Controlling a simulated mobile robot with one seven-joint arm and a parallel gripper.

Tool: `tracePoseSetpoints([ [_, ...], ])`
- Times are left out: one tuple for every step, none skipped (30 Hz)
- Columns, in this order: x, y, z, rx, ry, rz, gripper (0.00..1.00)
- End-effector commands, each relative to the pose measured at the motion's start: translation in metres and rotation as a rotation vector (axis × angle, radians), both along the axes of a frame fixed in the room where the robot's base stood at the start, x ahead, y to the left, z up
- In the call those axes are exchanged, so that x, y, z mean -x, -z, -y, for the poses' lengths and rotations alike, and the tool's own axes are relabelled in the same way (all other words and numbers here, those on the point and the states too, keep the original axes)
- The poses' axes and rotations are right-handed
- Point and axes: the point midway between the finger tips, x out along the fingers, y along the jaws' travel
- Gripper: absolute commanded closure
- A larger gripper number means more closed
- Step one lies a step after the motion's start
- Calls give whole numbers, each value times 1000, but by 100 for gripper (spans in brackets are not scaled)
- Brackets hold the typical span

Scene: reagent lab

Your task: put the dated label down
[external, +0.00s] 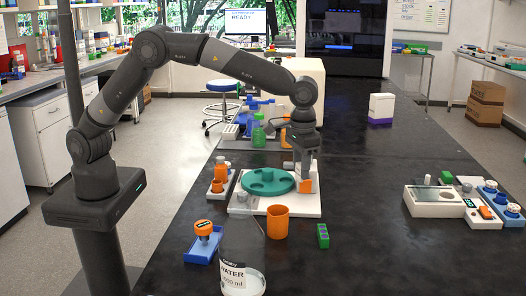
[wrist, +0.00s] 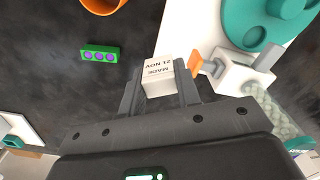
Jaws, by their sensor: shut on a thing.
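The dated label (wrist: 158,74) is a small white block printed "MADE 21 NOV" in the wrist view. My gripper (wrist: 160,92) is shut on it, with a dark finger on each side. In the external view my gripper (external: 303,172) points down over the right side of a white board with a teal round disc (external: 267,182). I cannot make out the label clearly there. In the wrist view the label appears over the dark bench, beside the board's edge; its height above the bench is hard to tell.
An orange cup (external: 277,222) and a green block with purple dots (external: 323,236) stand in front of the board. An orange-and-white fitting (wrist: 196,63) is close right of the label. A water bottle (external: 240,272) stands nearest.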

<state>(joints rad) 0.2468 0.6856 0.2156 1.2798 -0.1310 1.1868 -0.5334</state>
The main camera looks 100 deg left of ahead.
Motion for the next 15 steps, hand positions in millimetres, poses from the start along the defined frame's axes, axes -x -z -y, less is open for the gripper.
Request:
tracePoseSetpoints([
  [11, -3, -29, 1, -55, -1, 91],
  [18, -4, -44, 1, -86, 0, 91],
  [28, -5, -63, 0, -126, 0, 91],
  [36, -5, -78, 0, -157, 1, 91],
  [44, -6, -92, 0, -188, 1, 91],
  [57, -5, -110, 0, -228, 0, 91],
  [66, -5, -123, 0, -259, 1, 91],
  [77, -6, -136, 1, -290, 0, 91],
  [90, -5, -152, 2, -329, 2, 91],
  [101, -5, -164, 3, -360, 1, 91],
  [112, -4, -175, 4, -391, 2, 91],
  [128, -3, -188, 6, -428, 1, 91],
  [139, -2, -197, 6, -456, 2, 91],
  [150, -2, -206, 7, -483, 2, 91],
  [164, 0, -215, 8, -516, 1, 91],
])
